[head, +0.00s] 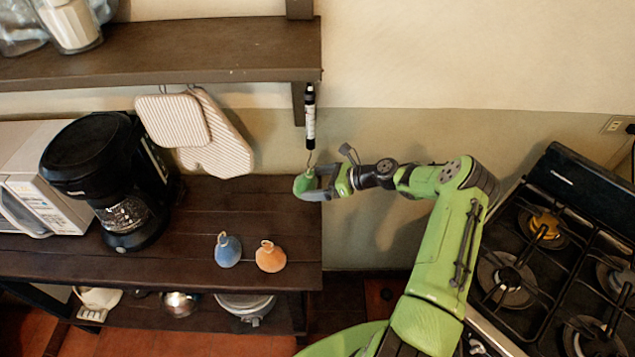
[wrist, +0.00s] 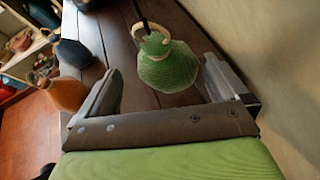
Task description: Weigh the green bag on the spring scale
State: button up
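The green bag (head: 303,184) is at the lower end of the spring scale (head: 310,118), which hangs upright under the upper shelf. The scale's hook (head: 311,162) meets the top of the bag; in the wrist view the dark hook rod (wrist: 145,20) reaches the pale loop (wrist: 133,36). The bag also shows in the wrist view (wrist: 168,68), seemingly hanging above the counter's right end. My gripper (head: 318,186) is around the bag from the right. In the wrist view my gripper's fingers (wrist: 162,78) are apart, with visible gaps on both sides of the bag.
A blue bag (head: 228,250) and an orange bag (head: 269,257) stand on the dark wooden counter (head: 190,270). A black coffee maker (head: 105,175) and a microwave (head: 45,190) are at left. Oven mitts (head: 195,130) hang from the upper shelf (head: 180,55). A stove (head: 560,260) is at right.

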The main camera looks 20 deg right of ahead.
jog(key=v, duration=1.6)
jog(key=s+a+r+n+g+h, duration=0.3)
jog(key=a+r+n, duration=0.2)
jog(key=a+n, duration=0.2)
jog(key=s+a+r+n+g+h, duration=0.2)
jog(key=a+r+n+g+h, duration=0.1)
jog(key=a+r+n, duration=0.4)
jog(key=s+a+r+n+t+h, duration=0.2)
jog(key=s+n, duration=0.4)
jog(key=s, duration=0.4)
jog(key=s+a+r+n+t+h, duration=0.1)
jog(key=s+a+r+n, duration=0.3)
jog(key=s, duration=0.6)
jog(key=n+h, duration=0.1)
jog(key=n, duration=0.1)
jog(key=shift+s+r+n+t, duration=0.3)
jog(key=shift+s+r+t, duration=0.05)
jog(key=shift+t, duration=0.05)
jog(key=shift+a, duration=0.15)
dwell(1.4)
